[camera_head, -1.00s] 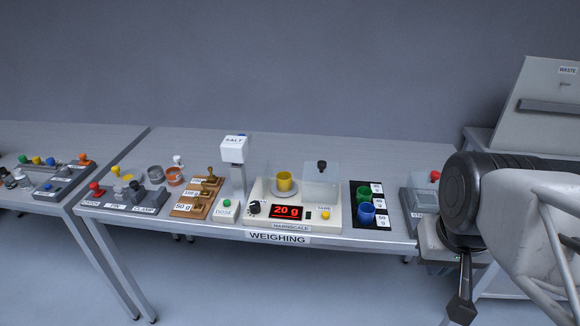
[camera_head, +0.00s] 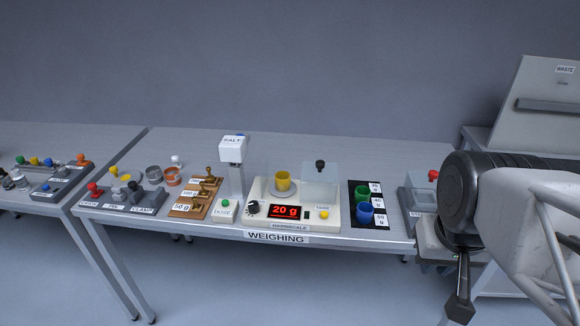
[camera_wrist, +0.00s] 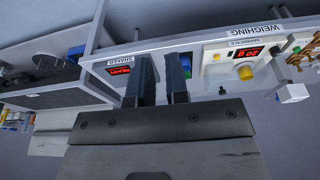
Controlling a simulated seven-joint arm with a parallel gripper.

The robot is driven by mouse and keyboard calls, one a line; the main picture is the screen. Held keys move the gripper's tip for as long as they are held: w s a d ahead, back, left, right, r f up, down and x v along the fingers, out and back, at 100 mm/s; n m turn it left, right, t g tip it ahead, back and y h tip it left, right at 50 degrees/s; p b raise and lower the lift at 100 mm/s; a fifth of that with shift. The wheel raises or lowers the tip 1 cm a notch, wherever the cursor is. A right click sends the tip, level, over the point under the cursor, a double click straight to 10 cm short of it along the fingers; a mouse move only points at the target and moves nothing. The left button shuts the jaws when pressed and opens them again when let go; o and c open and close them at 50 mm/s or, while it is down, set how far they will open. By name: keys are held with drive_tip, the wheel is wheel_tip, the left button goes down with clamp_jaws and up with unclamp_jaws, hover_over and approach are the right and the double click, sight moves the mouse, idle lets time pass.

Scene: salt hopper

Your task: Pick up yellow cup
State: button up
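The yellow cup (camera_head: 283,181) stands upright on the round pan of the weighing scale (camera_head: 341,215), whose display reads 20 g. It also shows in the wrist view (camera_wrist: 246,72), beyond the red display. My gripper (camera_head: 460,304) hangs to the right, off the front edge of the table and well apart from the cup. In the wrist view my gripper's (camera_wrist: 160,60) two dark fingers stand apart with nothing held between them.
A clear shield (camera_head: 321,178) stands right of the cup, and the salt dispenser (camera_head: 232,150) left of it. Green (camera_head: 363,198) and blue (camera_head: 365,213) cups stand on a black mat at the right. A grey box with a red knob (camera_head: 433,174) lies near my arm.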

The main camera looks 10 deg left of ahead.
drive_tip(key=o, duration=1.2)
drive_tip(key=w+n+t+h, duration=0.2)
drive_tip(key=w+n+h, duration=0.3)
drive_tip(key=w+n, duration=0.7)
drive_tip(key=n+t+y, duration=0.5)
drive_tip(key=n+t, duration=0.4)
drive_tip(key=n, duration=1.3)
hover_over(282, 182)
drive_tip(key=s+d, duration=0.1)
drive_tip(key=s, duration=0.3)
wheel_tip(282, 182, down, 13)
drive_tip(key=f, duration=0.1)
drive_tip(key=f+n, duration=0.1)
drive_tip(key=f, duration=0.1)
drive_tip(key=a+f+n, duration=0.1)
drive_tip(key=shift+s+f, duration=0.2)
drive_tip(key=shift+s, duration=0.1)
drive_tip(key=shift+s+f, duration=0.1)
drive_tip(key=shift+f, duration=0.25)
